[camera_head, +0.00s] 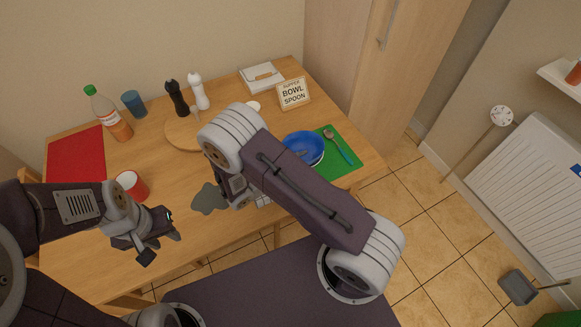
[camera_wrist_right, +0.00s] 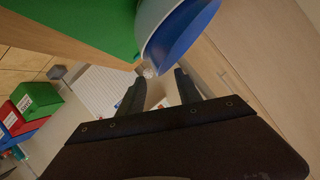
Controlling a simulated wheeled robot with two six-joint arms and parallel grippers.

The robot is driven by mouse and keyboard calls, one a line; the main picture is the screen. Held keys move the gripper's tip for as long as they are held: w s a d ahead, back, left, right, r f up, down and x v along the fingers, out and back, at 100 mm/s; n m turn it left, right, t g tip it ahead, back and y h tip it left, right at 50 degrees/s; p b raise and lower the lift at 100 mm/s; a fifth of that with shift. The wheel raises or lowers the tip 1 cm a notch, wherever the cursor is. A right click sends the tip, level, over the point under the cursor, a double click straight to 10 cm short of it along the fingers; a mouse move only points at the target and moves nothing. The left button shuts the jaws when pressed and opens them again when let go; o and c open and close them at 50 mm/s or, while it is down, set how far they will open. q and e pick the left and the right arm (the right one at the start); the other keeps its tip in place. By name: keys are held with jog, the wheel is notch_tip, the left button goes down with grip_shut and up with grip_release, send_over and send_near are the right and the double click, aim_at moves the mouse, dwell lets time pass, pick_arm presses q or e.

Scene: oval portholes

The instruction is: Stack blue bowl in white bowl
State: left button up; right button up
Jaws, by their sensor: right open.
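The blue bowl (camera_head: 301,143) sits on the green mat (camera_head: 347,178) at the table's right end. A pale rim, apparently the white bowl (camera_head: 319,161), shows just under it, so the blue bowl looks nested in it. In the right wrist view, the blue inside (camera_wrist_right: 185,38) and a pale outer wall (camera_wrist_right: 150,14) show close above the fingers. My right gripper (camera_wrist_right: 160,88) is open and empty, apart from the bowls; my arm largely hides it in the head view. My left gripper (camera_head: 163,246) is open and empty at the table's front left.
A spoon (camera_head: 338,146) lies right of the bowls on the green mat. A sign (camera_head: 293,93), a white box (camera_head: 261,78), two mills, a round board (camera_head: 182,133), a blue cup (camera_head: 133,103), a bottle (camera_head: 110,115) and a red mug (camera_head: 131,186) stand around. A grey patch (camera_head: 208,198) lies near the front.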

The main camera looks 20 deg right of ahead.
jog(key=v, duration=0.7)
jog(key=s+d+m+g+y, duration=0.3)
jog(key=s+m+g+y, duration=0.5)
jog(key=m, duration=1.6)
jog(key=r+m+t+y, duration=0.1)
jog(key=m, duration=0.8)
jog(key=a+r+m+t+y, duration=0.1)
jog(key=r+m+t+y, duration=0.1)
jog(key=m, duration=0.7)
jog(key=s+a+r+m+t+y, duration=0.1)
jog(key=m+t+y, duration=0.1)
jog(key=m, duration=0.8)
jog(key=shift+a+r, duration=0.2)
jog(key=shift+r, duration=0.05)
